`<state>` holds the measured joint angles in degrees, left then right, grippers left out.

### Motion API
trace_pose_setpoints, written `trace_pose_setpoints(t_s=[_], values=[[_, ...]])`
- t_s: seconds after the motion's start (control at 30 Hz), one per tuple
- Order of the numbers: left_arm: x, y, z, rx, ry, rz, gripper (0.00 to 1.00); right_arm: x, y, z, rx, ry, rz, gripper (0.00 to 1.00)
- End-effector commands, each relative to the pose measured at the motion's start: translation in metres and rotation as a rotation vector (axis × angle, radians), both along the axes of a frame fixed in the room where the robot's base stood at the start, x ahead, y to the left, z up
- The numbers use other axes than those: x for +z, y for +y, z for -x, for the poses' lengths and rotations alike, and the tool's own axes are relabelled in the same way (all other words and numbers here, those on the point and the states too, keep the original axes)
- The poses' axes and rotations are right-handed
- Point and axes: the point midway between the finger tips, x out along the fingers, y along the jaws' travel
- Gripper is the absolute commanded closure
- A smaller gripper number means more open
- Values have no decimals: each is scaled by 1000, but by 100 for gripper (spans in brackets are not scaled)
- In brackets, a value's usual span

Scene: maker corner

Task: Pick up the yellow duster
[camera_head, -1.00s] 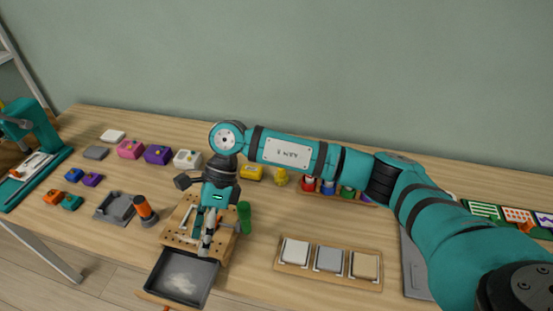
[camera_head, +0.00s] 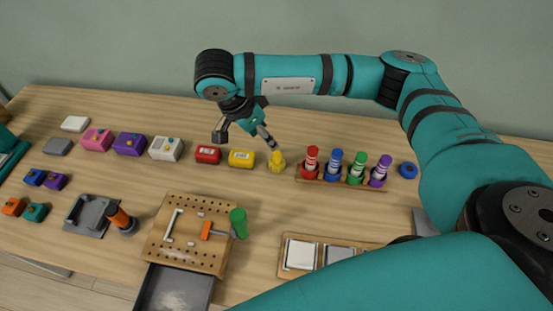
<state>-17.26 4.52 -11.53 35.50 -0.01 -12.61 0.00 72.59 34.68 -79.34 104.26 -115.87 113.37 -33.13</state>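A small yellow bulb-shaped thing (camera_head: 277,161) stands upright at the middle of the table, left of the marker rack. It may be the yellow duster. A yellow block (camera_head: 241,158) with a pale label lies just left of it; I cannot tell for certain which of the two is the duster. My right gripper (camera_head: 245,138) is above and left of the bulb, with its fingers spread apart and nothing between them. One finger reaches down to the right, close to the bulb's top; whether it touches is unclear. My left gripper is not in view.
A red block (camera_head: 207,154) sits left of the yellow block. A wooden rack (camera_head: 334,183) of colored markers stands close on the right, with a blue round thing (camera_head: 408,170) beyond. A pegboard bench (camera_head: 190,236) with an orange hammer (camera_head: 213,230) is in front.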

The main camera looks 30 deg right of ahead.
Motion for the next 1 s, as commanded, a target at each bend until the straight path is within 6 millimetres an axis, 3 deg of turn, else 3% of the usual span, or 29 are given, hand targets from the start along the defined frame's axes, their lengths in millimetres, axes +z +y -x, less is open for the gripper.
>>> trace_pose_setpoints(t_s=[0.3,0.57,0.8,1.0], values=[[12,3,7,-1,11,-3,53,-54,-22,-3,-3,1,-1,50],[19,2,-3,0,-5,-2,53,-71,-28,-5,-2,2,-1,50],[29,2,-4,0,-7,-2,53,-105,-39,-7,-2,3,-2,50],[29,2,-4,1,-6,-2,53,-113,-41,-9,-1,0,-2,50]])
